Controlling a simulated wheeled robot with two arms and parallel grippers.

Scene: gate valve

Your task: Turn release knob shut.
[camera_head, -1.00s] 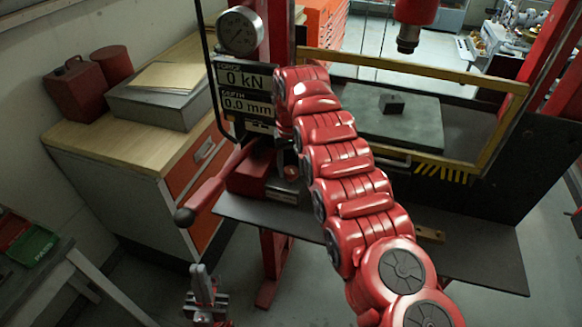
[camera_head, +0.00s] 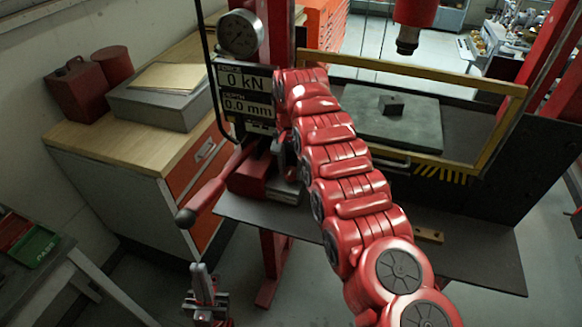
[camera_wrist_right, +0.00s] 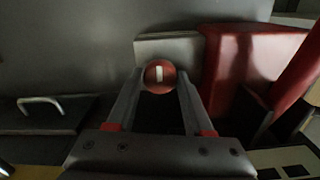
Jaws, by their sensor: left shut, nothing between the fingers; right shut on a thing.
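The release knob (camera_wrist_right: 159,76) is a small round red knob with a white bar mark, seen end-on in the right wrist view. The bar stands nearly upright in that view. My right gripper (camera_wrist_right: 160,84) has its two fingers on either side of the knob and is shut on it. In the head view my right arm hides the knob and most of that gripper beside the red pump block (camera_head: 250,172). My left gripper (camera_head: 203,275) is shut and empty, low in the head view, apart from the press.
A red pump lever (camera_head: 205,199) with a black end sticks out left of the block. The display (camera_head: 246,92) reads 0 kN and 0.0 mm, below a round gauge (camera_head: 240,33). A yellow-framed guard (camera_head: 420,70) stands at right. The floor near my left gripper is open.

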